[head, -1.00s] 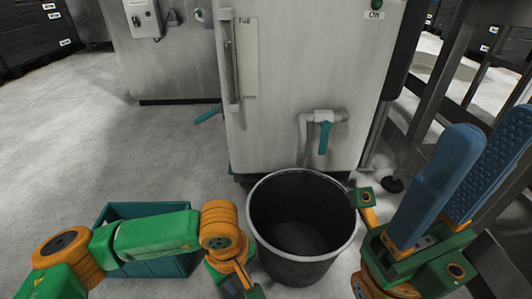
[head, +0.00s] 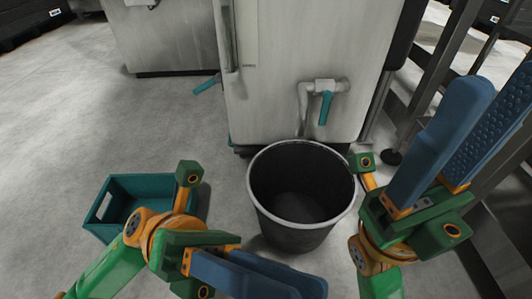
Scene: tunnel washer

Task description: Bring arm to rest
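My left gripper (head: 300,284) is low in the head view, in front of the black bucket. Its two blue fingers point right and overlap, so its opening is hard to judge; nothing shows held in it. My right gripper (head: 488,125) is raised at the right, its blue fingers pointing up with a narrow gap between them and nothing between. Both arms are apart from the steel cabinet.
A black bucket (head: 258,205) stands on the floor below a pipe with a teal-handled valve (head: 325,106) on the steel cabinet (head: 280,95). A teal crate (head: 110,230) sits on the floor at the left. Steel frame legs (head: 440,85) stand at the right.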

